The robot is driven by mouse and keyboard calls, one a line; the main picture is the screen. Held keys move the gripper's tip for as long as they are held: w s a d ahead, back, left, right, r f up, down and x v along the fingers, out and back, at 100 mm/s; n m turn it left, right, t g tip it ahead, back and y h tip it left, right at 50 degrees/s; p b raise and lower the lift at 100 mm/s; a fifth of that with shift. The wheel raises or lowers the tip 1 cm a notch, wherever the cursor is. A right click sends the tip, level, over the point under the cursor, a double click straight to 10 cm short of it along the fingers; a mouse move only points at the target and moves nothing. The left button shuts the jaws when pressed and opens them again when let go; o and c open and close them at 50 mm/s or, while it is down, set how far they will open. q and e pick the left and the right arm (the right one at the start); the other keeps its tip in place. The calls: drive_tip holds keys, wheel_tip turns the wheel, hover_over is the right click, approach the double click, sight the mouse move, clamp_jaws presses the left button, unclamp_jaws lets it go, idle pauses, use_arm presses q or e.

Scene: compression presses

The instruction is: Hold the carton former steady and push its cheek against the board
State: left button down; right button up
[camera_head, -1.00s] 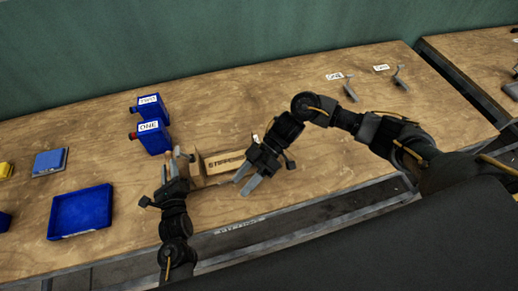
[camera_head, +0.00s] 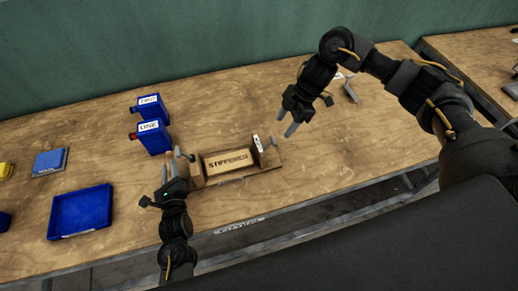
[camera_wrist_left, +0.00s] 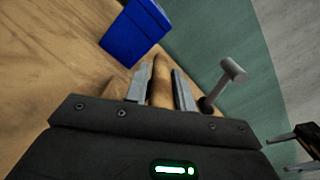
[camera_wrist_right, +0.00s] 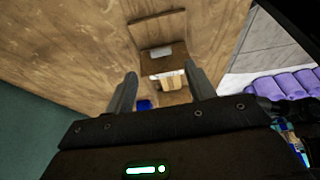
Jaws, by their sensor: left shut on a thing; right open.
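The carton former (camera_head: 273,160) is a wooden tray-like fixture near the table's front edge. A brown printed board (camera_head: 228,162) lies in it. At its right end stands the cheek (camera_head: 257,144), with a white label and a grey handle. My left gripper (camera_head: 178,160) is shut on the former's left wooden end; the wood shows between the fingers in the left wrist view (camera_wrist_left: 161,82). My right gripper (camera_head: 287,124) is open and empty, above and right of the cheek. The right wrist view shows the former's end (camera_wrist_right: 158,27) beyond the fingers. Contact between cheek and board is unclear.
Two blue boxes labelled ONE (camera_head: 153,138) and TWO (camera_head: 150,106) stand behind the former. A blue tray (camera_head: 80,212) and a blue-grey block (camera_head: 50,162) lie left. A grey handle (camera_head: 350,93) stands at the back right.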

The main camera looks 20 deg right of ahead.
sight(274, 140)
drive_tip(key=x, duration=1.1)
drive_tip(key=shift+a, duration=0.1)
drive_tip(key=shift+c, duration=0.3)
drive_tip(key=c, duration=1)
